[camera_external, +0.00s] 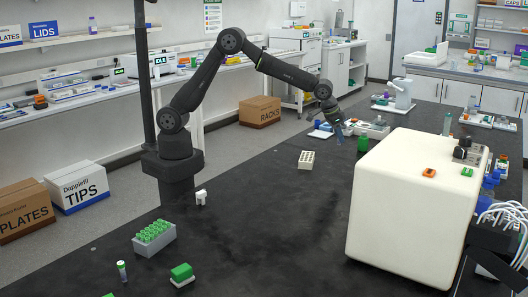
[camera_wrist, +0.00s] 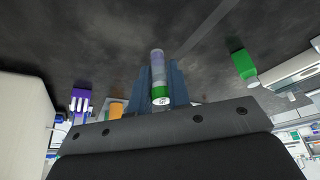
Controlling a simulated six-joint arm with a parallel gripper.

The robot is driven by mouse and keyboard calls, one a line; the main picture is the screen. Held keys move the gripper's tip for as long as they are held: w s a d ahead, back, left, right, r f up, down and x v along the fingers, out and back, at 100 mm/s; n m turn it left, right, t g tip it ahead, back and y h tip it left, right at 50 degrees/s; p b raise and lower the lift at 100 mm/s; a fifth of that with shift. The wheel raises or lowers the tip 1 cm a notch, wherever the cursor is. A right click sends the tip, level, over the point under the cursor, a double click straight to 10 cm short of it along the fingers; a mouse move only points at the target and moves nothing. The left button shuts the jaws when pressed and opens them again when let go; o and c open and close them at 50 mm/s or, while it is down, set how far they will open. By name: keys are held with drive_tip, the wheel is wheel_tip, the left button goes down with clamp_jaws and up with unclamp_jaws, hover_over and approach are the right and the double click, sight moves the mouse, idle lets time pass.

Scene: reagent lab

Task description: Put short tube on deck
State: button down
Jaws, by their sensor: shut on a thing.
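My gripper (camera_external: 338,132) is held out over the far part of the dark deck (camera_external: 270,200), left of the white machine. In the wrist view its blue fingers (camera_wrist: 160,82) are shut on a short tube (camera_wrist: 157,62) with a clear body and a green cap end. The tube lies between the two fingers, with its cap end toward the camera. In the external view the tube is too small to make out at the gripper. Whether the tube touches the deck cannot be told.
A white machine (camera_external: 405,205) fills the right. A beige rack (camera_external: 307,160) sits mid-deck. The middle of the deck is mostly clear.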

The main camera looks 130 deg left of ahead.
drive_tip(key=s+a+n+y, duration=0.1)
drive_tip(key=s+a+n, duration=0.2)
drive_tip(key=s+a, duration=0.9)
drive_tip(key=shift+g, duration=0.4)
drive_tip(key=a+f, duration=0.2)
drive_tip(key=a, duration=0.2)
drive_tip(key=a+f, duration=0.2)
drive_tip(key=a, duration=0.2)
drive_tip(key=s+a+f, duration=0.1)
drive_tip(key=a+f, duration=0.2)
drive_tip(key=a, duration=0.1)
drive_tip(key=shift+a, duration=0.25)
drive_tip(key=shift+f, duration=2)
drive_tip(key=shift+f, duration=0.15)
drive_tip(key=c, duration=1.4)
unclamp_jaws()
drive_tip(key=shift+o, duration=0.2)
drive_tip(key=v, duration=1.2)
drive_tip(key=shift+a, duration=0.1)
